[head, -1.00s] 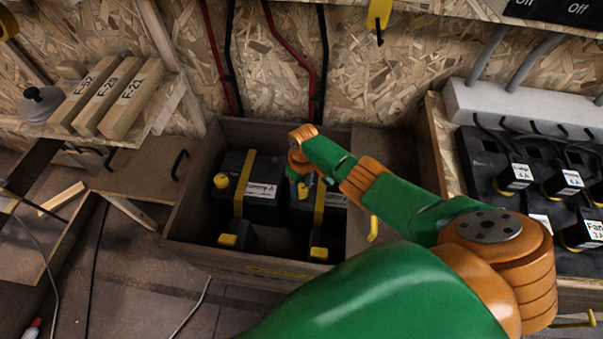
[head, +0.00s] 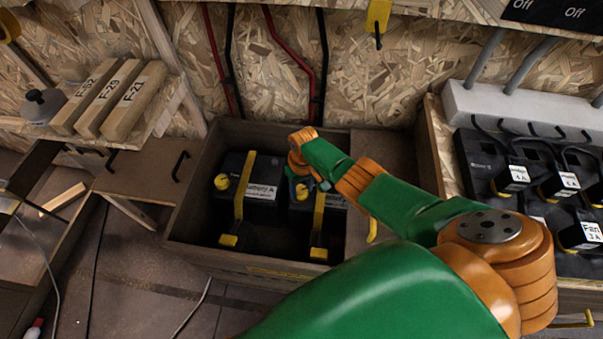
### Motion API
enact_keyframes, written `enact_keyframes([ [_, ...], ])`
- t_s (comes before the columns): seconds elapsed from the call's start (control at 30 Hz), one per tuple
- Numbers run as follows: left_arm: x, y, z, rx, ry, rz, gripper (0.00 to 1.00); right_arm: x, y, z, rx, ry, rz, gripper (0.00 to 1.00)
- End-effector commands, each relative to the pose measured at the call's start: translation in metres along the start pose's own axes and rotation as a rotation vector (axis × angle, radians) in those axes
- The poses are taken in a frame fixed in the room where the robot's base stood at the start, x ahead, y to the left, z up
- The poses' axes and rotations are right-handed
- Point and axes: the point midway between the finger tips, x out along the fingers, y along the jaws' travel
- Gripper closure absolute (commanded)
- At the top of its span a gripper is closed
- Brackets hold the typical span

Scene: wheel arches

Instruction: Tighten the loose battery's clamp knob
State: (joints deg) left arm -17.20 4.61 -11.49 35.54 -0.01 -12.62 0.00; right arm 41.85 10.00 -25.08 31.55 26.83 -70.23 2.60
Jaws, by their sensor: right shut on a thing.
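Two dark batteries with yellow straps stand side by side in a wooden box (head: 190,205). The left battery (head: 262,214) has a white label and a yellow knob (head: 221,181) at its upper left. The right battery (head: 330,222) is partly hidden behind my right arm. My right gripper (head: 302,190) points down at the upper left of the right battery. It is shut on a yellow knob there, mostly hidden by the fingers and wrist. The picture does not show how tight either knob is. My left gripper is out of view.
Red and black cables (head: 300,60) run down the wall behind the box. A panel with several labelled black plugs (head: 511,178) is at the right. Wooden blocks (head: 135,101) lie on a shelf at the left. My right arm covers the lower right.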

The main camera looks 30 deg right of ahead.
Motion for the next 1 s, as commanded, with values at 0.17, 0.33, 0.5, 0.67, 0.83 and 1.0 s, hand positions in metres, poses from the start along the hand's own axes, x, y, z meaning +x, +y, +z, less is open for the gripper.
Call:
enact_keyframes([
  [0.17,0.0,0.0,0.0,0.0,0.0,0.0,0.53,0.0,0.0,0.0,0.001,0.0,-0.001,0.18],
  [0.33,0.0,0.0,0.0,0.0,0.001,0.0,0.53,0.0,0.0,0.0,0.001,0.001,-0.001,0.18],
  [0.5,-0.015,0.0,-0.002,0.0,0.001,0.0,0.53,-0.017,0.0,0.0,0.0,0.001,-0.001,0.18],
  [0.67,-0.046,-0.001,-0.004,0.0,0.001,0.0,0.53,-0.056,0.0,0.0,0.001,0.002,-0.002,0.18],
  [0.83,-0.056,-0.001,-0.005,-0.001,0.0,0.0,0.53,-0.072,0.0,0.0,0.0,0.001,0.0,0.18],
  [1.0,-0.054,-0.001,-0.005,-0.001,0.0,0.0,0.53,-0.071,0.0,0.0,0.001,0.0,0.0,0.18],
])
